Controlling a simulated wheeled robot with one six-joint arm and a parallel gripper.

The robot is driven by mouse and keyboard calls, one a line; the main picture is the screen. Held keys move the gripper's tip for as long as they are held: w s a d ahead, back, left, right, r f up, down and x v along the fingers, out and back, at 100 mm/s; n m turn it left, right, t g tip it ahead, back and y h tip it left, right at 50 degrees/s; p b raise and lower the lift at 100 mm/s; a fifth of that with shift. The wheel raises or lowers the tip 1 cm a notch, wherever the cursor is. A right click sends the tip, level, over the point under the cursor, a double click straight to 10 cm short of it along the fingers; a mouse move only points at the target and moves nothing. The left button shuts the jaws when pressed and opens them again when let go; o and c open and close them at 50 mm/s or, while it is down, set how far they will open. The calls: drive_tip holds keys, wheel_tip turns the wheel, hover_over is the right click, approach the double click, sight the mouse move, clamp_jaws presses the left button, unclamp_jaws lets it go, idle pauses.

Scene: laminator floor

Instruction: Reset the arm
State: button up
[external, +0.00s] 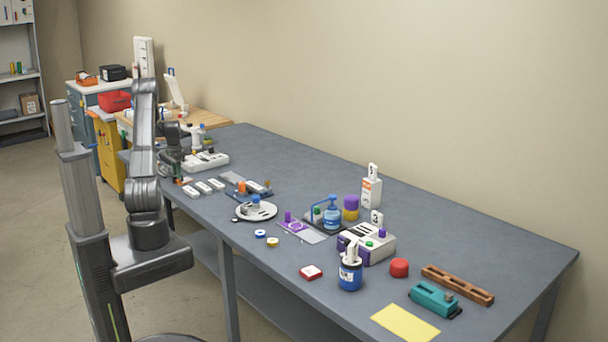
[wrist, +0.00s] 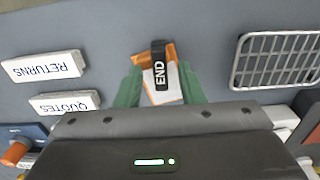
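My gripper (wrist: 160,72) shows in the wrist view with two green fingers standing apart. An orange and white item (wrist: 165,88) with a black band marked END lies between or just beyond the fingers. I cannot tell whether the fingers touch it. In the external view my arm reaches up from its column and bends down at the far left end of the grey table (external: 420,228). My gripper there is small and dark, and its fingertips cannot be made out.
White blocks marked RETURNS (wrist: 43,66) and QUOTES (wrist: 64,103) lie left of the fingers, and a wire rack (wrist: 275,60) lies right. A white plate (external: 268,212), blue jar (external: 350,278) and teal device (external: 433,298) stand farther along the table. The wall side is largely clear.

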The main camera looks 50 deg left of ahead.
drive_tip(key=shift+r, duration=0.2)
drive_tip(key=shift+f, duration=0.2)
wheel_tip(320, 180, up, 12)
drive_tip(key=r+b, duration=0.1)
wheel_tip(320, 180, down, 13)
drive_tip(key=shift+f+p, duration=0.1)
drive_tip(key=shift+p, duration=0.2)
wheel_tip(320, 180, up, 12)
drive_tip(key=b, duration=0.1)
drive_tip(key=w+d+f+m+b, duration=0.1)
drive_tip(key=d+f+m, duration=0.15)
drive_tip(key=d, duration=1.25)
drive_tip(key=d+f+m+b, duration=0.1)
drive_tip(key=d+m, duration=0.2)
drive_tip(key=d, duration=1.2)
wheel_tip(320, 180, down, 8)
drive_tip(key=shift+r+p, duration=0.2)
drive_tip(key=shift+p, duration=0.15)
